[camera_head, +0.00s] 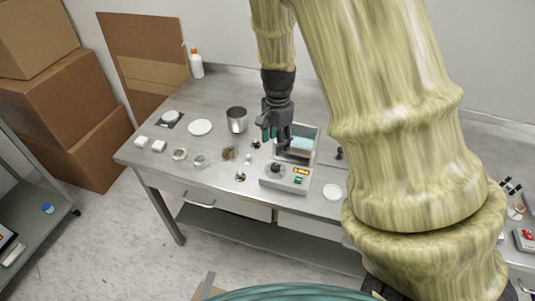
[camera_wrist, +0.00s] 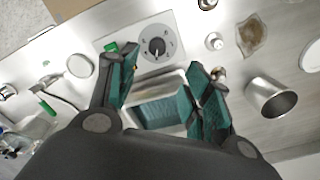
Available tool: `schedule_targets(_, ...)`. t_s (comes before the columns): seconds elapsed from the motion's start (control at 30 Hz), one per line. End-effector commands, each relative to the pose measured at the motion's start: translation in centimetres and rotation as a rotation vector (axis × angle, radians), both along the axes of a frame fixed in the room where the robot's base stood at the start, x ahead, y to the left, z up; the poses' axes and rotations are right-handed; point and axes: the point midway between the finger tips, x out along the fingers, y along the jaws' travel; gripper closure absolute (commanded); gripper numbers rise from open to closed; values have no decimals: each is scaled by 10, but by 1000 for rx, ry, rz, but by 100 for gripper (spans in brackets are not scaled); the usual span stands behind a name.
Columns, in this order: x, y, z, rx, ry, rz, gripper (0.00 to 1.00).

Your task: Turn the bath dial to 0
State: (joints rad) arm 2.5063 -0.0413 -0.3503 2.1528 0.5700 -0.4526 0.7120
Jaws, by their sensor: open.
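The bath (camera_head: 301,148) is a grey box with an open basin of teal-blue liquid and a sloped front panel. The bath dial (camera_wrist: 157,47) is a round black knob on a grey face with marks around it, at the top middle of the wrist view. It also shows small and dark in the head view (camera_head: 275,168). The number it points at is too small to read. My gripper (camera_wrist: 165,67) is open and empty, with teal pads either side of the basin's image. In the head view my gripper (camera_head: 275,138) hangs above the bath, apart from the dial.
A metal cup (camera_head: 237,120) stands left of the bath. Several small dishes and sample pieces lie on the steel table (camera_head: 160,180) to the left. A white plate (camera_head: 199,127) and a bottle (camera_head: 196,65) are farther back. Bare tabletop lies near the front left edge.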

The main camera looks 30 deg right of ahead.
Motion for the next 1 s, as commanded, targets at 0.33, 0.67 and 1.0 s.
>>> schedule_targets(0.33, 2, 0, -35, 3, 5, -1, 51)
schedule_targets(0.67, 3, 0, -76, 2, 6, -1, 51)
schedule_targets(1.0, 2, 0, -105, 1, 5, 1, 51)
